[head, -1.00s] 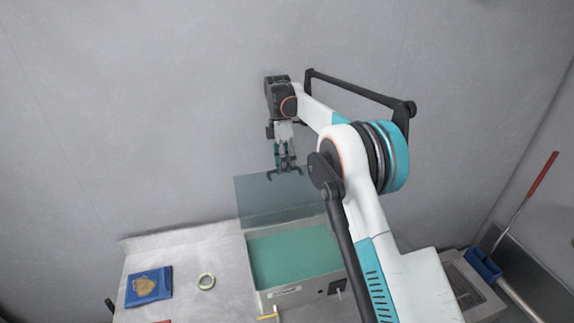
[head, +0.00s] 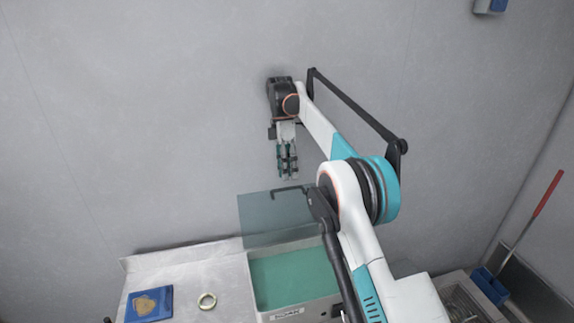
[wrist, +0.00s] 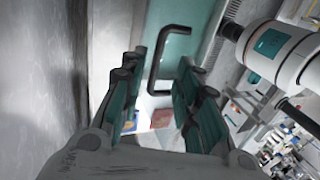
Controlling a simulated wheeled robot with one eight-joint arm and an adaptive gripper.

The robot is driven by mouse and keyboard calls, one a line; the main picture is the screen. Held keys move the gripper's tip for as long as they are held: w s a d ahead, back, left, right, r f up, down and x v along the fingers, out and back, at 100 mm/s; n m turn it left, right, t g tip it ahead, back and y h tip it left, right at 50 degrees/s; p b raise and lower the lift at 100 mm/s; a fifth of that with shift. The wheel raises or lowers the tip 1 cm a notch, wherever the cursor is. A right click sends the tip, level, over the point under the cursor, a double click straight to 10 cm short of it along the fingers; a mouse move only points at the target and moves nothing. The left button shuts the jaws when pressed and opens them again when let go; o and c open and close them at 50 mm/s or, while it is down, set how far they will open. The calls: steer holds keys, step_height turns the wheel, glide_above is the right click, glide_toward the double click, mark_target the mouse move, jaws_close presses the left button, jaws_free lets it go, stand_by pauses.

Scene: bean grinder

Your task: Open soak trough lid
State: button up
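The soak trough (head: 292,280) stands on the counter, with a green inside and a label on its front reading SOAK. Its see-through lid (head: 262,222) stands raised at the trough's back edge, near the wall. The dark lid handle (head: 290,189) is at the lid's top edge, and it also shows in the wrist view (wrist: 160,58). My gripper (head: 288,176) points down just above the handle. My arm hides the trough's right side.
A metal counter (head: 188,270) holds a blue tray (head: 163,303) with a brown piece on it and a pale ring (head: 207,301). The grey wall is close behind my gripper. A blue-headed tool with a red grip (head: 548,194) stands at the right.

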steer(key=shift+v, duration=1)
steer(key=s+d+r+m+t+y+b, duration=0.1)
steer(key=s+d+r+m+t+b, duration=0.2)
steer(key=s+d+r+m+b, duration=0.25)
steer(key=s+d+r+m+t+b, duration=0.25)
steer(key=s+d+m, duration=0.25)
steer(key=s+d, duration=0.25)
steer(key=s+d+f+m+t+b, duration=0.2)
steer(key=s+f+m+b, duration=0.1)
steer(key=s+f, duration=0.4)
steer(key=s+d+f+m+t+b, duration=0.1)
steer(key=s+d+f+m+b, duration=0.2)
steer(key=s+f, duration=0.5)
steer(key=s+d+f+m+t+b, duration=0.2)
steer(key=s+f, duration=0.5)
steer(key=s, duration=0.7)
steer(key=d+m+b, duration=0.1)
steer(key=m, duration=0.1)
steer(key=shift+d+f+m+t, duration=0.2)
steer(key=shift+m+t, duration=0.15)
